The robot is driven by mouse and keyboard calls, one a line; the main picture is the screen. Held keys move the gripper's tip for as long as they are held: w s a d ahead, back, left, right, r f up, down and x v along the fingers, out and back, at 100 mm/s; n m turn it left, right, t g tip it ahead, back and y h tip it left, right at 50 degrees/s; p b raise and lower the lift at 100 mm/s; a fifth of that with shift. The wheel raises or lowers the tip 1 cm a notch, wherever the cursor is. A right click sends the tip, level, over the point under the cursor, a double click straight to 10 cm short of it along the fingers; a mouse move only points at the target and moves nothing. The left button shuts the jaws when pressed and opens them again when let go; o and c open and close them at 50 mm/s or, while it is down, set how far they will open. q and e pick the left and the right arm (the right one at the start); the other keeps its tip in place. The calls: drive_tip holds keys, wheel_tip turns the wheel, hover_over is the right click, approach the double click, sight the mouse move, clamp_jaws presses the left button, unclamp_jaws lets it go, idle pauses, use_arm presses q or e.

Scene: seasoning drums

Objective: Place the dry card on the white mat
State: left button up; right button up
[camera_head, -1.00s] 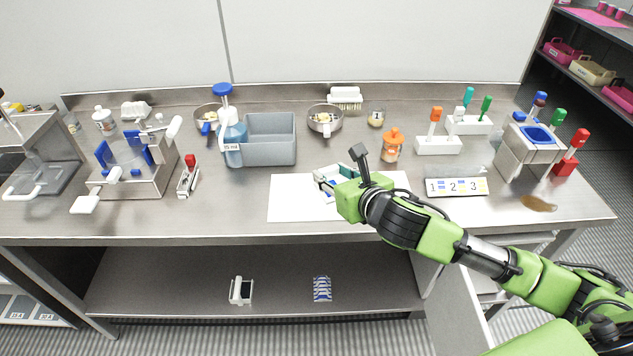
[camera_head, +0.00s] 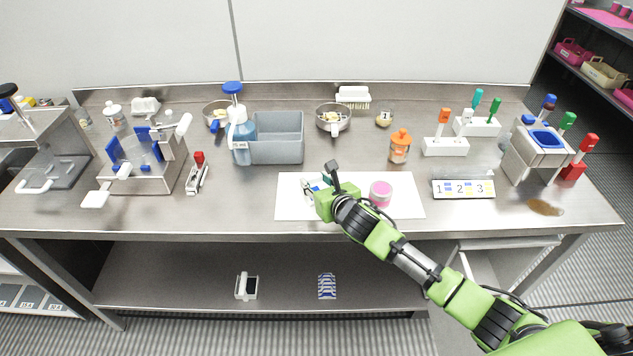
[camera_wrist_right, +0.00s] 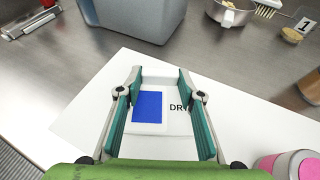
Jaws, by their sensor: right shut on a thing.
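The white mat (camera_head: 290,210) lies flat at the front middle of the table. My right gripper (camera_head: 316,183) is over its left half. In the right wrist view, the gripper (camera_wrist_right: 160,105) is shut on the dry card (camera_wrist_right: 148,106), a white card with a blue square and the letters "DR" showing. The card is over the mat (camera_wrist_right: 255,135); whether it touches the mat I cannot tell. The gripper partly hides the card in the head view. My left gripper is out of view.
A pink-topped jar (camera_head: 381,193) stands on the mat's right half, close to my right arm. The grey bin (camera_head: 278,140) is behind the mat. A numbered rack (camera_head: 463,187) stands to the right. The mat's far-left part is clear.

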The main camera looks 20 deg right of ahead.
drive_tip(key=shift+f, duration=0.2)
drive_tip(key=shift+f, duration=0.15)
drive_tip(key=o, duration=0.9)
drive_tip(key=shift+r, duration=0.25)
drive_tip(key=v, duration=1.2)
